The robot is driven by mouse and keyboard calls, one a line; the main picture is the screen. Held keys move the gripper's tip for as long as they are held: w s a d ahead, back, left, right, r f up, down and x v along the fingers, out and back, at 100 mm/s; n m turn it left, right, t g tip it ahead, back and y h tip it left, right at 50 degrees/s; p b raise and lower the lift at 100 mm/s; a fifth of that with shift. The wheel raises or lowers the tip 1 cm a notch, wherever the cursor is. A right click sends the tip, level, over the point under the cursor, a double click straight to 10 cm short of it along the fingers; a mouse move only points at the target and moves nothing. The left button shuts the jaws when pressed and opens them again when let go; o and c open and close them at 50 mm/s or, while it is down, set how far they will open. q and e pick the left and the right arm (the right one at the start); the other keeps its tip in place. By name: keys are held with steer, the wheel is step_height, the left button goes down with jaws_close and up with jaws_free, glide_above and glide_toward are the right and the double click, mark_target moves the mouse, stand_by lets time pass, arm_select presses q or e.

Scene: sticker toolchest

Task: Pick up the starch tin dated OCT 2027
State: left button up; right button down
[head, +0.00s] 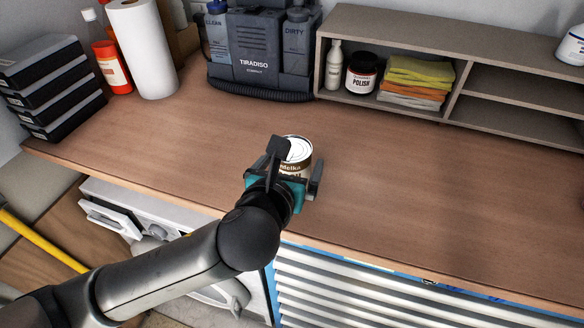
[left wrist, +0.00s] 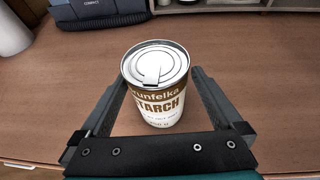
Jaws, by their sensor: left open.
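A starch tin (head: 299,152) with a pale lid and a brown and white label stands upright on the wooden counter (head: 400,190). In the left wrist view the tin (left wrist: 160,98) shows "unfelka" and "STARCH" on its label; no date can be read. My left gripper (head: 296,168) is open, with one finger on each side of the tin. In the left wrist view the fingers of the left gripper (left wrist: 160,95) stand apart from the tin, with a gap on both sides. My right gripper is not in view.
A Tiradiso machine (head: 255,55) stands at the back. A shelf unit (head: 400,30) holds a polish jar (head: 361,73), a white bottle (head: 333,66) and folded cloths (head: 415,80). A paper roll (head: 144,48) and stacked black boxes (head: 50,90) are at left. The counter right of the tin is clear.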

arm_select(q)
steer(key=shift+b+x, duration=0.3)
steer(key=shift+x, duration=1.9)
steer(key=shift+a+f, duration=0.2)
steer(key=shift+c, duration=0.2)
steer(key=c, duration=1.5)
steer(key=shift+r, duration=0.15)
